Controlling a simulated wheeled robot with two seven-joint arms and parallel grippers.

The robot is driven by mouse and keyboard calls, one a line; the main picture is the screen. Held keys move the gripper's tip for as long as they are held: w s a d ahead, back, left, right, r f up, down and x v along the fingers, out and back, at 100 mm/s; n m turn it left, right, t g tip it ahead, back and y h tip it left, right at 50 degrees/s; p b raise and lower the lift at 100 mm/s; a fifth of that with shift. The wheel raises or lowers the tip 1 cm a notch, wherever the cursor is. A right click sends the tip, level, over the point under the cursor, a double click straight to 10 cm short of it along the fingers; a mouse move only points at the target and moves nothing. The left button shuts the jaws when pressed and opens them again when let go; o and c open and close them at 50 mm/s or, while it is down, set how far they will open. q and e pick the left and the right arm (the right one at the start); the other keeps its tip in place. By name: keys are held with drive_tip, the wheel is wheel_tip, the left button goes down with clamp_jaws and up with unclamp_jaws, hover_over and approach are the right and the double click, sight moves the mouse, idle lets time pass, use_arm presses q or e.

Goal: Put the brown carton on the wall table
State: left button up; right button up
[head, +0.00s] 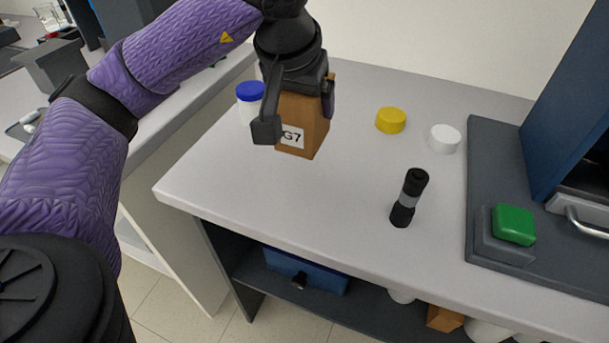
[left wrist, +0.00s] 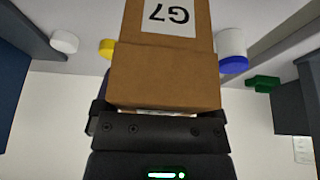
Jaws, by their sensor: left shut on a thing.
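The brown carton (head: 306,118) has a white label reading G7. My left gripper (head: 293,108) is shut on it, with a finger on each side of its upper part. In the left wrist view the carton (left wrist: 165,75) fills the middle, its label upside down. In the head view it appears over the left part of a light grey table (head: 350,200) against the wall; I cannot tell whether its base touches the top. My right gripper is not in view.
A white bottle with a blue cap (head: 250,93) stands just left of the carton. A yellow lid (head: 391,120), a white lid (head: 445,138) and a black cylinder (head: 408,198) are on the table. A dark machine with a green button (head: 513,224) occupies the right.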

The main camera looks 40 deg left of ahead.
use_arm(q)
wheel_tip(320, 180, down, 9)
drive_tip(key=b, duration=0.2)
drive_tip(key=shift+r+b, duration=0.15)
drive_tip(key=shift+b, duration=0.25)
drive_tip(key=shift+w, duration=0.1)
drive_tip(key=shift+f, duration=0.2)
drive_tip(key=o, duration=1)
drive_tip(key=shift+o, duration=0.2)
